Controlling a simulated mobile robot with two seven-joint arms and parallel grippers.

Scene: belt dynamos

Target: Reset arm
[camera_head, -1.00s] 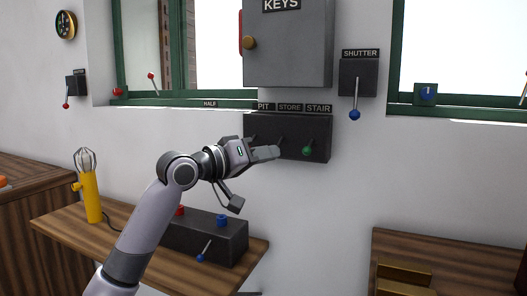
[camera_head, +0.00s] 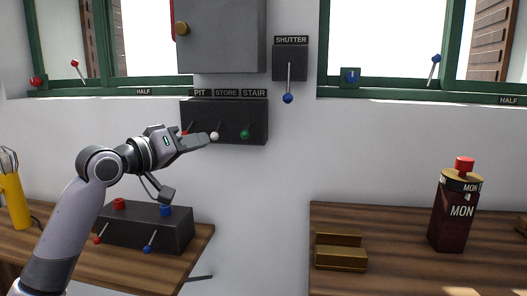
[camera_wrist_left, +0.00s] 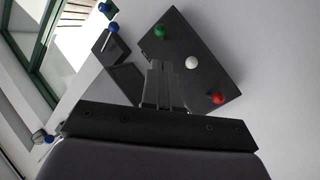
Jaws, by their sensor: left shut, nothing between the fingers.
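My left gripper (camera_head: 206,141) is shut and empty in the head view. Its fingertips overlap the left part of the dark three-lever switch box (camera_head: 226,108) on the wall, close to the white knob (camera_head: 214,136). The green knob (camera_head: 245,134) shows under the STAIR label; the red knob is mostly hidden behind the gripper. In the left wrist view, the closed fingers (camera_wrist_left: 163,70) point at the box, with the green (camera_wrist_left: 160,31), white (camera_wrist_left: 192,62) and red (camera_wrist_left: 217,98) knobs around them. I cannot tell whether they touch it. My right gripper is not in view.
A grey key cabinet (camera_head: 222,35) hangs above the box, and a shutter lever box (camera_head: 290,62) right of it. Below my forearm, a dark control box (camera_head: 180,232) stands on a wooden table. A dark red canister (camera_head: 452,218) and brass block (camera_head: 341,258) are on the right table.

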